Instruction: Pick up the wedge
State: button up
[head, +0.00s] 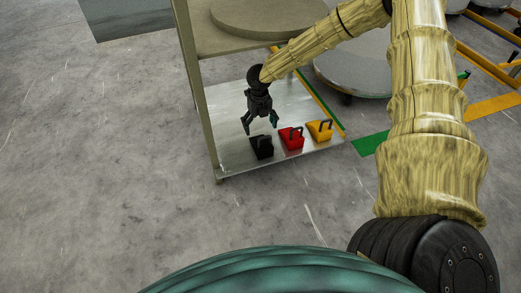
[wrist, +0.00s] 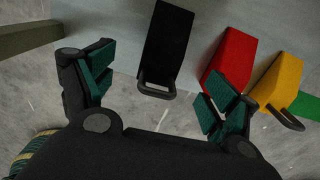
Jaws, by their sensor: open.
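Three wedges with dark loop handles stand in a row near the front edge of a metal shelf (head: 232,112). The black wedge (head: 261,150) is at the left, the red wedge (head: 291,141) in the middle and the yellow wedge (head: 318,131) at the right. My gripper (head: 260,127) is open and empty above the shelf, close to the black wedge. In the wrist view the black wedge (wrist: 168,42) shows between the two spread fingers, its handle toward me. The red wedge (wrist: 232,58) is partly behind the right finger, and the yellow wedge (wrist: 277,82) lies beyond it.
An upper shelf (head: 235,42) carrying a round disc (head: 268,18) stands over the back of the lower one. A grey post (head: 196,90) rises at its left. Round metal lids (head: 352,75) are at the right. The concrete floor (head: 110,140) at left is clear.

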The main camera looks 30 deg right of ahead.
aim_at(262, 142)
notch_tip(262, 142, down, 6)
jog(key=b, duration=0.3)
jog(key=shift+d+r, duration=0.15)
jog(key=f+b, duration=0.1)
jog(key=f, duration=0.1)
jog(key=s+f+b, duration=0.1)
jog(key=f+b, duration=0.1)
jog(key=shift+d, duration=0.1)
jog(key=shift+f+b, duration=0.5)
jog(key=shift+b, duration=0.05)
jog(key=c, duration=1.5)
jog(key=shift+r, duration=0.15)
